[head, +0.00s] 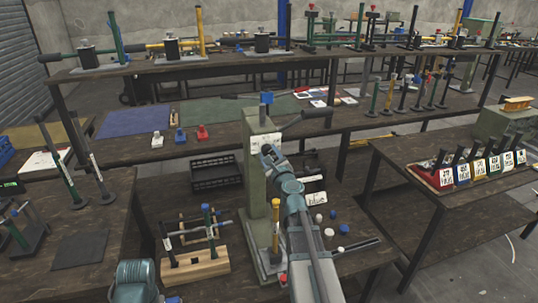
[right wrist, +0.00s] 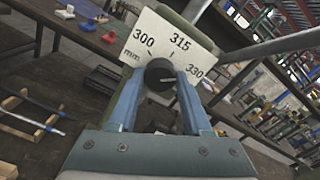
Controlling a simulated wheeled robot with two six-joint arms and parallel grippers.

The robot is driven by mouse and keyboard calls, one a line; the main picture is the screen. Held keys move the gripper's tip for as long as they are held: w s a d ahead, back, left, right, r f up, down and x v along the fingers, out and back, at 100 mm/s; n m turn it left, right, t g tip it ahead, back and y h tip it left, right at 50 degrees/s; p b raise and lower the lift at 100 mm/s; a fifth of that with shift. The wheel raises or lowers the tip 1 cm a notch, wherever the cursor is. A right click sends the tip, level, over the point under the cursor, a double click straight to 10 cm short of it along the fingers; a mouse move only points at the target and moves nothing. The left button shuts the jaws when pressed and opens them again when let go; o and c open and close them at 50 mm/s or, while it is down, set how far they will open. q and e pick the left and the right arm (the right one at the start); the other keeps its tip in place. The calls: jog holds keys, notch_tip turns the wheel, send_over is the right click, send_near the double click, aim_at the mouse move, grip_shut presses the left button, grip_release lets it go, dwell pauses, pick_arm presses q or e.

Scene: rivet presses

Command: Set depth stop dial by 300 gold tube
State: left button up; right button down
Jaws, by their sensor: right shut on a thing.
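The depth stop dial is a dark round knob (right wrist: 159,75) in front of a white scale plate (right wrist: 180,42) marked 300, 315 and 330 mm. My right gripper (right wrist: 160,88) is shut on the knob, one blue finger on each side. A pale mark shows on the knob, but its exact reading is unclear. In the head view the right gripper (head: 268,151) is at the front of the green press column (head: 258,185). My left gripper is out of view.
A wooden rack (head: 195,268) with several tubes stands left of the press. Loose white and blue caps (head: 330,232) lie to its right. Colored bins (head: 447,176) hold dark tubes at the right. The press lever (head: 306,121) extends to the upper right.

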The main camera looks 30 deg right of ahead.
jog(key=n, duration=1.1)
jog(key=shift+n, duration=0.3)
jog(key=n, duration=0.5)
jog(key=shift+n, duration=0.3)
jog(key=n, duration=0.5)
jog(key=shift+s+a, duration=0.1)
jog(key=shift+n, duration=0.3)
jog(key=shift+c, duration=1.7)
grip_release()
